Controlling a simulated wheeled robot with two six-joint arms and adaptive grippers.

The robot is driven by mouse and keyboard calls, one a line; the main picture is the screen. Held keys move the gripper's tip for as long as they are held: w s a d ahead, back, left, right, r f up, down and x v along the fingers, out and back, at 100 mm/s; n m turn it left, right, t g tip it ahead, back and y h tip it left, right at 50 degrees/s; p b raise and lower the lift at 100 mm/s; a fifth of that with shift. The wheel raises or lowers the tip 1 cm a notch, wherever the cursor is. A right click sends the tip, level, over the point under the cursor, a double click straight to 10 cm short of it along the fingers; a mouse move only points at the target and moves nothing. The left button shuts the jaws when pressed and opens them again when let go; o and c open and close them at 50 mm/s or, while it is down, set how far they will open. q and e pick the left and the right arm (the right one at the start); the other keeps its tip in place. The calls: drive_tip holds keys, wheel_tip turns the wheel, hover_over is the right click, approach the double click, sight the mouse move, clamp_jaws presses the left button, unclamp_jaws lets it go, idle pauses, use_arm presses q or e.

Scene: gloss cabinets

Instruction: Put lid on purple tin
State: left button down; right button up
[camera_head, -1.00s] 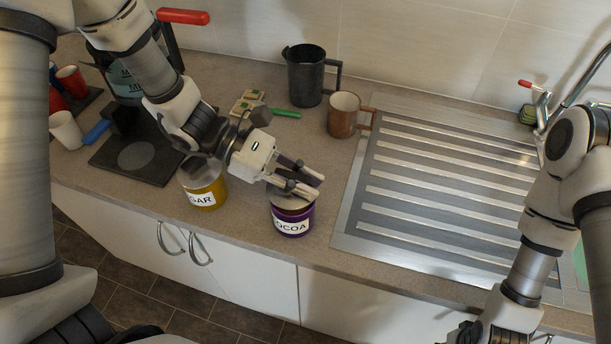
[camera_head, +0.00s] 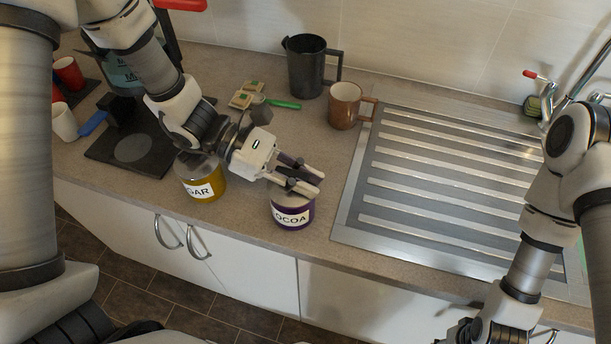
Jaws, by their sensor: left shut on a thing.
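The purple tin (camera_head: 293,213), with a white label reading COCOA, stands upright on the counter near its front edge. My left gripper (camera_head: 319,182) is over the tin's top, its fingers pointing right and shut on the lid. A dark purple edge of the lid (camera_head: 286,158) shows behind the fingers; the rest is mostly hidden. I cannot tell whether the lid is seated on the tin or just above it. My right gripper (camera_head: 462,334) is at the bottom edge, mostly cut off, away from the tin.
A yellow sugar tin (camera_head: 203,184) stands just left of the purple tin. A dark jug (camera_head: 307,66) and a brown mug (camera_head: 345,106) stand behind. A ribbed metal drainer (camera_head: 440,190) lies to the right. The counter between tin and drainer is clear.

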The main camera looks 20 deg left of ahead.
use_arm(q)
drive_tip(key=shift+f, duration=0.35)
drive_tip(key=c, duration=1)
unclamp_jaws()
drive_tip(key=v, duration=1.2)
